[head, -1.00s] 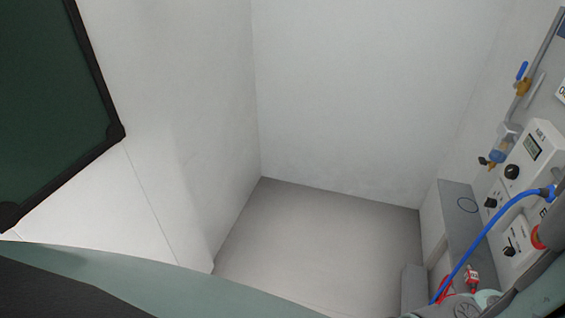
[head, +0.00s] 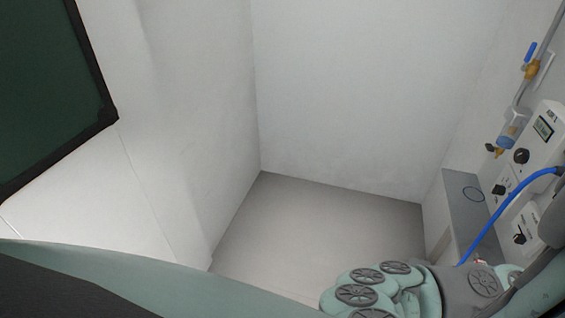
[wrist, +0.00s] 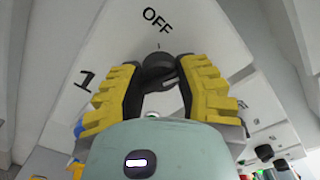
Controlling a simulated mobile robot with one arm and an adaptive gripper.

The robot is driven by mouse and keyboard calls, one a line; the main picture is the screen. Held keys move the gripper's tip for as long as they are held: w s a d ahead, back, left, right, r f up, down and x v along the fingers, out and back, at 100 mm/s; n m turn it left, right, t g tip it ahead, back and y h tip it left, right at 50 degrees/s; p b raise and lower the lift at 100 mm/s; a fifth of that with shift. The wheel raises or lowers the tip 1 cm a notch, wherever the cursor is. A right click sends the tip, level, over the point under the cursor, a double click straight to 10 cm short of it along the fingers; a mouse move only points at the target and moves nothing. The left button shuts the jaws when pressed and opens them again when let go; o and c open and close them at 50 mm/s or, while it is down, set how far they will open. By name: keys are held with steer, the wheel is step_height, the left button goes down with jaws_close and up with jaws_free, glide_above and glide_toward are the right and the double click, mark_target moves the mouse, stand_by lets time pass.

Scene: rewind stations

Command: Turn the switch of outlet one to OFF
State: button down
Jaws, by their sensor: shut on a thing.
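In the wrist view a black switch knob (wrist: 158,66) sits on a white outlet plate (wrist: 205,35). The word OFF is printed just above the knob, and the figure 1 is printed to its left. My gripper (wrist: 157,76) has its two yellow ribbed pads closed on the knob from left and right. The pads hide the knob's sides, and I cannot tell for sure which mark it points at. In the head view the gripper's tips are hidden.
In the head view a panel of white boxes (head: 540,140) with black knobs lines the right wall. A blue hose (head: 500,208) curves over a grey ledge (head: 462,215). A dark green board (head: 45,90) stands at the left. The floor (head: 320,230) in the middle is clear.

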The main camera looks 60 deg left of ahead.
steer(key=n, duration=0.6)
steer(key=shift+n+p, duration=0.3)
steer(key=shift+p, duration=0.1)
steer(key=n, duration=0.3)
steer(key=shift+w+p, duration=0.1)
steer(key=shift+p, duration=0.25)
steer(key=shift+a+f+n, duration=0.1)
steer(key=shift+f+n, duration=0.05)
steer(key=shift+n, duration=1.55)
steer(key=c, duration=0.6)
jaws_free()
steer(key=shift+o, duration=0.2)
steer(key=shift+p, duration=0.3)
steer(key=v, duration=1.2)
